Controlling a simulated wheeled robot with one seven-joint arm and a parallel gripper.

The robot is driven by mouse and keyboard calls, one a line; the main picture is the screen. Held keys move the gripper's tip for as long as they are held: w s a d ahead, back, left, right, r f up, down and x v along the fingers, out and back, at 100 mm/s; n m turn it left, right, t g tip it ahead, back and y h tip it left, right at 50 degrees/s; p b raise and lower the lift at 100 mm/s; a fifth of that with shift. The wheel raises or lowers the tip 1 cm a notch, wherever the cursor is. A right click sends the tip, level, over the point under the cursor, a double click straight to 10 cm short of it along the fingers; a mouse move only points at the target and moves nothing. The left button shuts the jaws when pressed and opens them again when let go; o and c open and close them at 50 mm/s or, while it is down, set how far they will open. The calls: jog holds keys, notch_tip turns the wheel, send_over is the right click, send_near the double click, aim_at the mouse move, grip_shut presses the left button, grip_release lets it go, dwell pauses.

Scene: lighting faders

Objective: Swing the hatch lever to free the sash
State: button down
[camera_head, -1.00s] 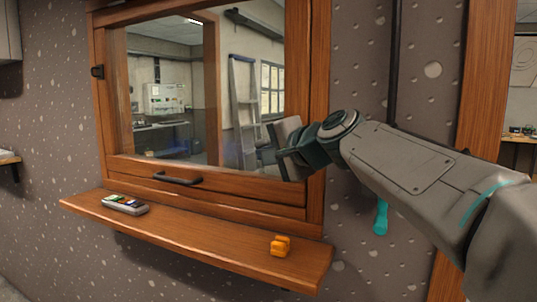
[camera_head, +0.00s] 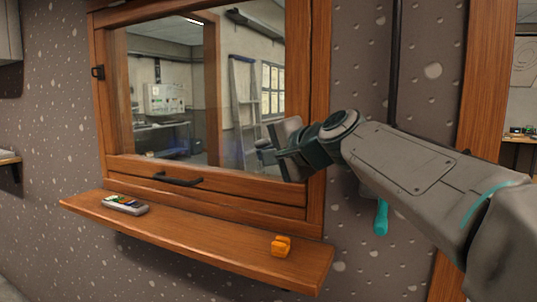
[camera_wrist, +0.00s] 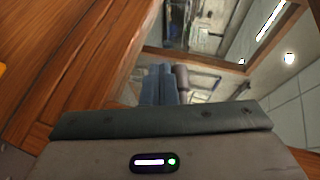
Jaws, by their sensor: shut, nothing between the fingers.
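The sash is a wood-framed glass pane (camera_head: 165,100) in the wall hatch, with a black bar handle (camera_head: 178,181) on its wooden bottom rail. It sits down in its frame. A small black fitting (camera_head: 97,72) is on the left side of the frame. My gripper (camera_head: 262,152) is shut at the sash's lower right corner, in front of the glass. In the wrist view the shut fingers (camera_wrist: 160,84) point toward the glass. A grey-brown rounded piece (camera_wrist: 182,82) shows just right of them; I cannot tell whether it is the lever or touches them.
A wooden shelf (camera_head: 200,238) juts out below the hatch. It holds a grey box with coloured buttons (camera_head: 124,205) and an orange block (camera_head: 281,247). A teal piece (camera_head: 381,217) hangs below my arm; its attachment is hidden. A dark vertical pipe (camera_head: 396,60) runs along the wall.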

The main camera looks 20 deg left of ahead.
jog(key=b+v, duration=0.1)
jog(key=v, duration=1.2)
jog(key=shift+s+d, duration=0.2)
jog(key=shift+d, duration=0.15)
jog(key=shift+r, duration=0.1)
